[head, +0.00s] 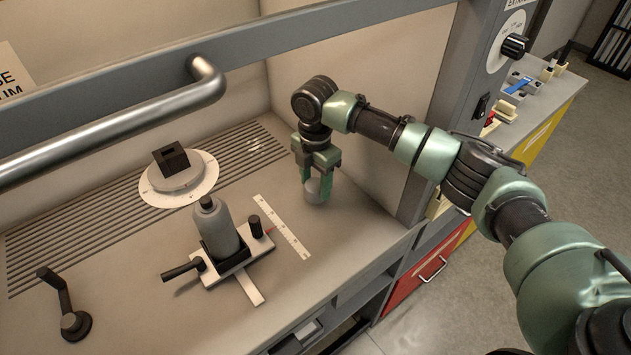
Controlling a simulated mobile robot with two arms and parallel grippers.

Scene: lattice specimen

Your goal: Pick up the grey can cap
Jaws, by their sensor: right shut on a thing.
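The grey can cap (314,191) is at the right part of the hood's work surface. My right gripper (316,185) points down with its green fingers on both sides of the cap and is shut on it. The cap is at or just above the surface; I cannot tell if it touches. A grey spray can (215,228) stands upright in a black and white holder left of the gripper, with a dark nozzle on top and no cap on it. My left gripper is not in view.
A white strip ruler (282,226) lies between holder and gripper. A round dial plate (178,181) with a dark block stands behind the can. A black crank (72,318) is at the front left. The raised sash handle (206,80) and right hood post (440,115) bound the opening.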

